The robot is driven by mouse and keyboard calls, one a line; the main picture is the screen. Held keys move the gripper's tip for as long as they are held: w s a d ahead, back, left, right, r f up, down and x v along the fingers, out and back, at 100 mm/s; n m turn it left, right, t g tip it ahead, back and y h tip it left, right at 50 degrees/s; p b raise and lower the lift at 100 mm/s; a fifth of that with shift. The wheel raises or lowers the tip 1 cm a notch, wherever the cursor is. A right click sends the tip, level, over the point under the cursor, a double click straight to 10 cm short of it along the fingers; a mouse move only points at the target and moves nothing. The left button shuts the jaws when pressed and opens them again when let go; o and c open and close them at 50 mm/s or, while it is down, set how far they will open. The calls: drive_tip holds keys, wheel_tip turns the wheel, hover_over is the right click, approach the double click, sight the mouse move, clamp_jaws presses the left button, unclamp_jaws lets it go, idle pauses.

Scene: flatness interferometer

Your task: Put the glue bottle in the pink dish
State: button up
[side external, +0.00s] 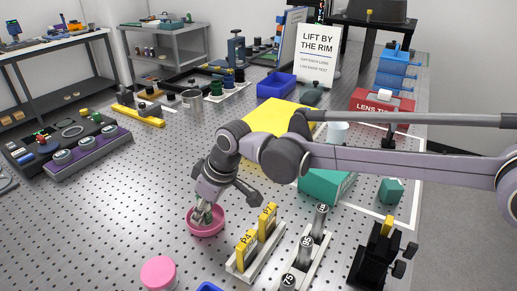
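The pink dish (206,232) sits on the perforated table near the lower middle in the side external view. My gripper (203,213) points down into the dish, its fingertips inside or just above the rim. Something small, pale and greenish shows between or beside the fingers. It may be the glue bottle, but it is too small and too covered to tell. I cannot tell whether the fingers are shut on it or apart. No other clear glue bottle shows.
A pink-topped round jar (158,271) stands in front of the dish. A rack with yellow blocks (256,245) and a rack of numbered cylinders (305,250) stand close on the right. A teal box (327,187) lies behind, under my arm. Left of the dish is clear table.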

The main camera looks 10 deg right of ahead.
drive_tip(key=shift+r, duration=0.15)
drive_tip(key=v, duration=1.2)
drive_tip(key=d+r+m+t, duration=0.1)
drive_tip(key=d+r+m, duration=0.25)
drive_tip(key=d, duration=1.15)
drive_tip(key=s+d+f+m+t+h, duration=0.15)
drive_tip(key=s+d, duration=0.35)
drive_tip(key=d, duration=0.6)
drive_tip(key=s+d+f+m+t+h, duration=0.1)
drive_tip(key=s+d+m, duration=0.3)
drive_tip(key=d, duration=0.6)
drive_tip(key=s+d+f+m+h, duration=0.1)
drive_tip(key=s+d+f, duration=0.6)
drive_tip(key=s+d, duration=0.1)
drive_tip(key=shift+s+m+t, duration=0.3)
drive_tip(key=shift+m+t, duration=0.1)
drive_tip(key=shift+t, duration=0.05)
